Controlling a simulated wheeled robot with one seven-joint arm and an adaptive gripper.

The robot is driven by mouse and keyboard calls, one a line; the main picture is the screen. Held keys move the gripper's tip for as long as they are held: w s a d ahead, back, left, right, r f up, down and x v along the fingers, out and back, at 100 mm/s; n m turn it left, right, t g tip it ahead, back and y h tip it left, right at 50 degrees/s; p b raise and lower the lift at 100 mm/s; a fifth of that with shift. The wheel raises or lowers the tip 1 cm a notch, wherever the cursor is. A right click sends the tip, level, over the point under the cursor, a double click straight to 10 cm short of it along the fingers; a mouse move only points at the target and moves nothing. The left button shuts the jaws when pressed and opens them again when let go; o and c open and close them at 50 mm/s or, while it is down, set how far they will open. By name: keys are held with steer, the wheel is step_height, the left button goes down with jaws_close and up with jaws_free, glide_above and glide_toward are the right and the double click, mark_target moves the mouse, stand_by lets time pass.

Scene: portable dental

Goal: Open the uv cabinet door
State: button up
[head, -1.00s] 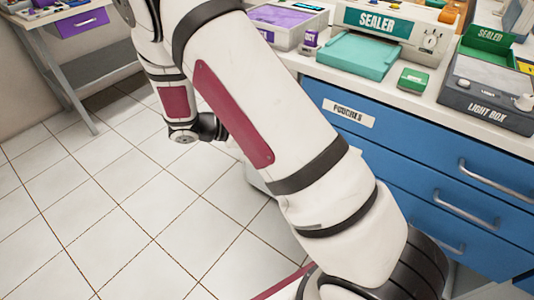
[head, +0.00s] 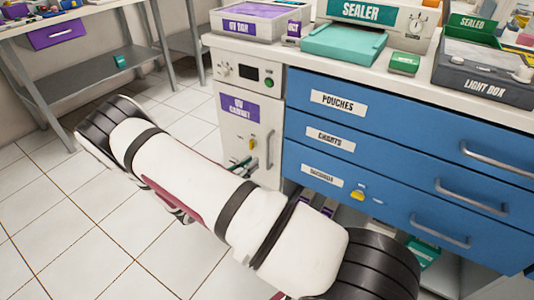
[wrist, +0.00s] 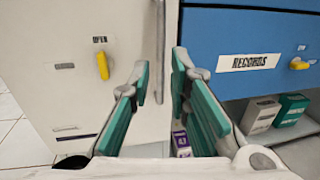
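The white UV cabinet (head: 238,128) stands at the left end of the counter, with a purple label on its front. Its door (wrist: 75,85) looks shut. A vertical silver handle (wrist: 160,50) runs along the door's right side; it also shows in the head view (head: 270,148). A yellow latch (wrist: 102,65) hangs vertically under a label reading OPEN. My gripper (wrist: 160,80) is open and empty, its teal fingers apart. The handle appears between the fingertips in the wrist view; I cannot tell if it is that deep. In the head view my gripper (head: 258,164) is close to the door's lower right.
Blue drawers (head: 400,135) adjoin the cabinet on the right, the lowest with a yellow latch (wrist: 299,63). Boxes (wrist: 292,108) sit on an open shelf below it. A UV box (head: 248,20) stands on the counter above. Tiled floor is free at left; a metal table (head: 60,75) stands beyond.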

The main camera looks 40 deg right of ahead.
mark_target(267, 152)
steer(key=d, duration=0.3)
steer(key=w+d+b, duration=0.1)
steer(key=d, duration=0.2)
steer(key=d+b, duration=0.1)
steer(key=d, duration=0.2)
steer(key=shift+w, duration=0.15)
jaws_close()
